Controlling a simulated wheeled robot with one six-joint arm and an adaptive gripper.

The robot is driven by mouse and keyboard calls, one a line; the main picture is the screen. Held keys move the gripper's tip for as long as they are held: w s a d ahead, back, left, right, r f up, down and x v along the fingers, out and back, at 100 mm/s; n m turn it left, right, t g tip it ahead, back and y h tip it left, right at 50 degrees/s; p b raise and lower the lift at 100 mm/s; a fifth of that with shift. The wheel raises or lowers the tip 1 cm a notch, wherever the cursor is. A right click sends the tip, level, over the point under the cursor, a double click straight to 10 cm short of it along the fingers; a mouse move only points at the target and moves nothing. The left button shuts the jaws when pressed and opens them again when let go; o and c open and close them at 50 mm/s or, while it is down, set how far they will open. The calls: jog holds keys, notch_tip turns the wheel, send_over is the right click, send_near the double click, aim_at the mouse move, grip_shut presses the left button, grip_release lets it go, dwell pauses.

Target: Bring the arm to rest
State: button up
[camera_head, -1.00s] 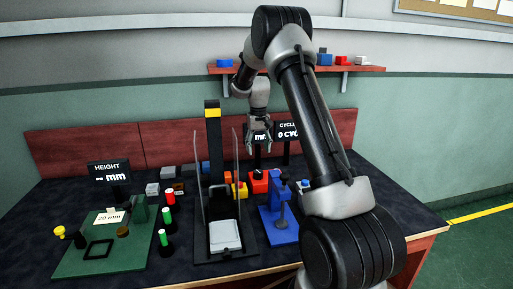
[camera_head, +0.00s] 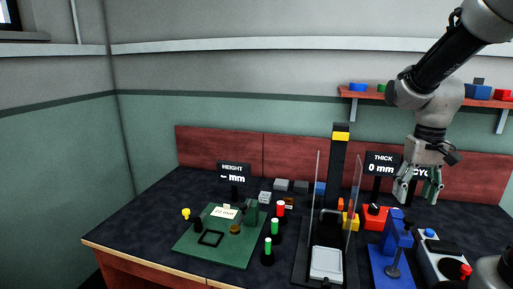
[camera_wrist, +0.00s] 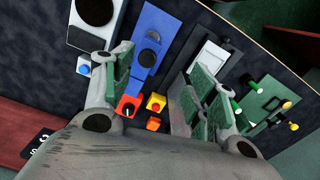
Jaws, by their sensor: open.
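My gripper (camera_head: 420,187) hangs from my arm at the right of the head view, fingers pointing down over the back of the dark bench (camera_head: 150,215). It is open with nothing between its fingers. In the wrist view my gripper (camera_wrist: 150,90) shows two spread fingers with green pads. Below and between them are a red-orange block with a black knob (camera_wrist: 129,106), a yellow block (camera_wrist: 156,102) and a blue press (camera_wrist: 150,50). In the head view the blue press (camera_head: 395,243) stands to the lower left of the fingers.
A black stand with clear side panels and a yellow-banded post (camera_head: 340,136) rises left of my gripper. A green plate (camera_head: 190,240) with a height display (camera_head: 234,170) is farther left. A shelf (camera_head: 415,98) with coloured blocks runs behind my arm.

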jog(key=s+a+r+t, duration=0.1)
jog(key=s+r+t, duration=0.1)
jog(key=s, duration=0.4)
jog(key=s+a+r+n+t, duration=0.1)
jog(key=s+a+r+t, duration=0.1)
jog(key=s+r, duration=0.2)
jog(key=s, duration=0.3)
jog(key=shift+s+r+t, duration=0.25)
jog(key=shift+r+t, duration=0.05)
jog(key=shift+r, duration=0.05)
jog(key=shift+a, duration=0.1)
dwell(0.7)
